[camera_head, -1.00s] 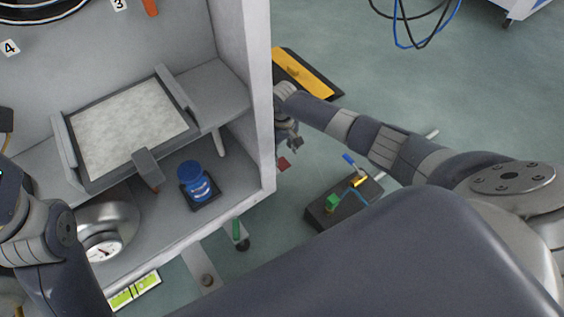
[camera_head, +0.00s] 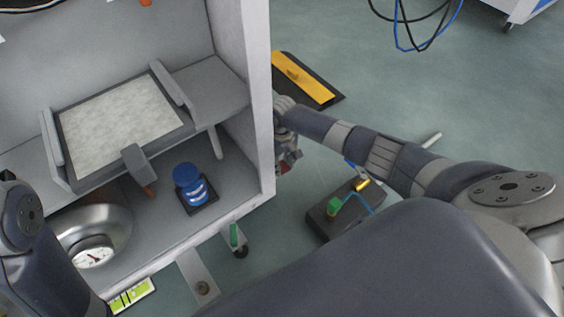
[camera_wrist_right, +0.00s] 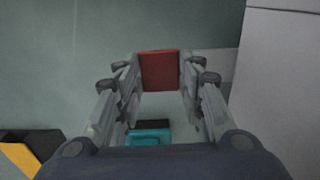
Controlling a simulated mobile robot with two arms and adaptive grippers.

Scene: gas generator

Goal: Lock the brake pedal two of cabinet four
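My right gripper (camera_head: 287,158) hangs low just outside the right wall of the cabinet (camera_head: 240,85). In the right wrist view its fingers (camera_wrist_right: 161,80) are apart. A red pad, likely a brake pedal (camera_wrist_right: 160,70), shows between the fingertips; whether they touch it I cannot tell. In the head view this pad is mostly hidden by the gripper. A green pedal (camera_head: 234,235) on a black caster sticks out at the cabinet's lower front edge. My left arm is at the lower left of the head view; its gripper is out of view.
A dark box with a green block (camera_head: 334,207) lies on the floor right of the cabinet. A yellow-and-black ramp (camera_head: 307,79) lies behind my right arm. A teal item (camera_wrist_right: 150,136) shows below the red pad.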

